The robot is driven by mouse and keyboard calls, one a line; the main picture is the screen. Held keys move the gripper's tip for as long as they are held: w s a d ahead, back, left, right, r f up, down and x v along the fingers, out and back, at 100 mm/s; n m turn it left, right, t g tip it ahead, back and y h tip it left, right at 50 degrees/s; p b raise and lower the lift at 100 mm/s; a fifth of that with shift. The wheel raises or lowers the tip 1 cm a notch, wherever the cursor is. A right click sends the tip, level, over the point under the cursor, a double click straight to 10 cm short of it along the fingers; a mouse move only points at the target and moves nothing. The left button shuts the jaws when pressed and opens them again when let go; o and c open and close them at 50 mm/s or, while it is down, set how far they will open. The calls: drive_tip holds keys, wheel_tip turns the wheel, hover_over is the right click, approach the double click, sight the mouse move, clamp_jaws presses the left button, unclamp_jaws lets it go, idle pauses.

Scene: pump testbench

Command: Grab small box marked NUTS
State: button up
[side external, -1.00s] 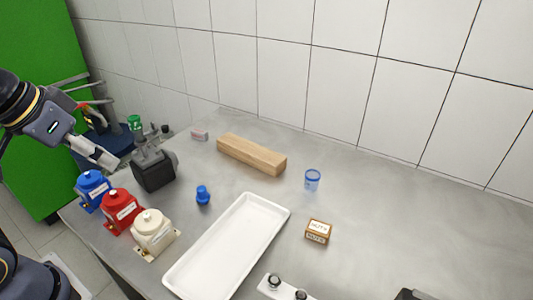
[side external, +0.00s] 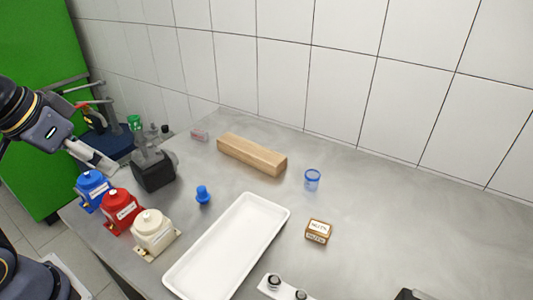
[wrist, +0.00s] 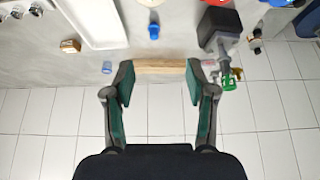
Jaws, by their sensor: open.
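The small box marked NUTS (side external: 318,231) is a brown box with white labels, standing on the grey table right of the white tray. It also shows small at the left of the wrist view (wrist: 70,46). My gripper (side external: 112,166) is at the far left in the side view, above the pumps' end of the table and well away from the box. In the wrist view my gripper (wrist: 159,84) is open, with nothing between its fingers.
A white tray (side external: 228,245) lies left of the box. A wooden block (side external: 251,155) and a blue cup (side external: 312,180) stand behind. Blue, red (side external: 121,210) and cream pumps (side external: 153,232) and a black device (side external: 153,172) stand at left. The table right of the box is mostly clear.

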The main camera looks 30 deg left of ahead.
drive_tip(key=shift+o, duration=0.5)
drive_tip(key=o, duration=0.5)
